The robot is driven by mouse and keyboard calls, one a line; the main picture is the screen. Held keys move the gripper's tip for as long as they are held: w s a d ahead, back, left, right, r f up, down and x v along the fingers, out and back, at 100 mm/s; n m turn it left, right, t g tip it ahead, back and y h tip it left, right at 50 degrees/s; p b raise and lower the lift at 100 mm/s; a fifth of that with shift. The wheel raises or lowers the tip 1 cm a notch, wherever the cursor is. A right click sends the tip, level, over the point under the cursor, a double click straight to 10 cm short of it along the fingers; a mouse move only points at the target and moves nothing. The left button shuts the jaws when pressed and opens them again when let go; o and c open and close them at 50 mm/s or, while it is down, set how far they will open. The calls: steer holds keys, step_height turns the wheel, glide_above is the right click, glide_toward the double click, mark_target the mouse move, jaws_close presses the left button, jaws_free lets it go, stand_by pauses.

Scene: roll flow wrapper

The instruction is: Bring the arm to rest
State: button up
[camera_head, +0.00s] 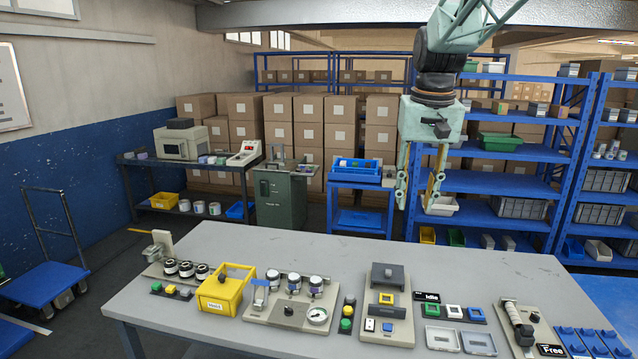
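My arm hangs down from the top right of the view, and my gripper (419,203) points downward at its end. The two fingers are spread well apart, with nothing visible between them. The fingertips are seen above the back part of the grey worktable (230,240), in front of the blue shelving. They appear clear of the table and of the devices on it. How high the fingertips are above the table is hard to judge from this one view.
A yellow bin (222,293), a panel with a gauge (318,316), a dark-topped press-like device (388,290), and small trays (441,338) stand along the table's front. Behind are a green cabinet (281,200) and blue shelving (500,185). The table's back strip is mostly bare.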

steer(key=s+a+r+t+b, duration=0.1)
steer(key=s, duration=1.1)
steer(key=s+a+r+b, duration=0.1)
steer(key=s+r, duration=0.1)
steer(key=s, duration=1)
steer(key=s+f+b, duration=0.1)
steer(key=s+f, duration=0.3)
steer(key=s, duration=0.7)
steer(key=s+f+n+t+b, duration=0.1)
steer(key=s+f, duration=0.3)
steer(key=s, duration=0.7)
steer(key=shift+s+f, duration=0.3)
steer(key=shift+f, duration=0.05)
